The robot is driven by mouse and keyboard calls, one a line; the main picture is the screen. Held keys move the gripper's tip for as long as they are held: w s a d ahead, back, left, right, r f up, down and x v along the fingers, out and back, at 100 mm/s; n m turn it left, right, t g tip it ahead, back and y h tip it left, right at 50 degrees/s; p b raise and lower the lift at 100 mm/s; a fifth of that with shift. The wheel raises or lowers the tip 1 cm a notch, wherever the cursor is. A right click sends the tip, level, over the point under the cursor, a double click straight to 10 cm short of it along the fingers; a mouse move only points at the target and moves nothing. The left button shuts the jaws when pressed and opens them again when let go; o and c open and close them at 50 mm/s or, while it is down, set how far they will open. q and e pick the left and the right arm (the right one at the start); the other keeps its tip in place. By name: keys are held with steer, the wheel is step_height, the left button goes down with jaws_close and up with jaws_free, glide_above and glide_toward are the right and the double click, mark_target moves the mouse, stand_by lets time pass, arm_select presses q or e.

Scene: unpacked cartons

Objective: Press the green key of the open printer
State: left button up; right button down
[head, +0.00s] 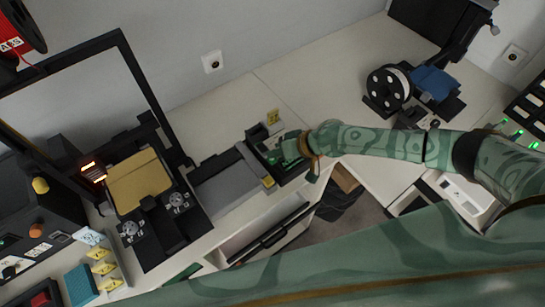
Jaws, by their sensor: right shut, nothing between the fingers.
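The open-frame printer with a black gantry and a golden bed plate (139,180) stands on the left of the bench. A small orange-lit display (92,170) sits at its left side. I cannot clearly make out a green key on this printer. My right gripper (281,153) is shut and empty, over a dark tray (291,175) at the middle of the bench, well to the right of the printer. Its fingertips are small and partly lost among green shapes there, so I cannot tell whether they touch anything. My left gripper is out of view.
A grey flat-topped unit (222,184) lies between printer and tray. A dark machine with a yellow knob (40,185) stands far left. A white spool (388,88) and blue part (435,82) are at the back right. The bench behind the tray is mostly clear.

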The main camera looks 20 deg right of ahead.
mark_target(276, 160)
step_height(276, 160, up, 5)
steer(key=p, duration=0.4)
steer(key=shift+p, duration=0.4)
stand_by(0.4)
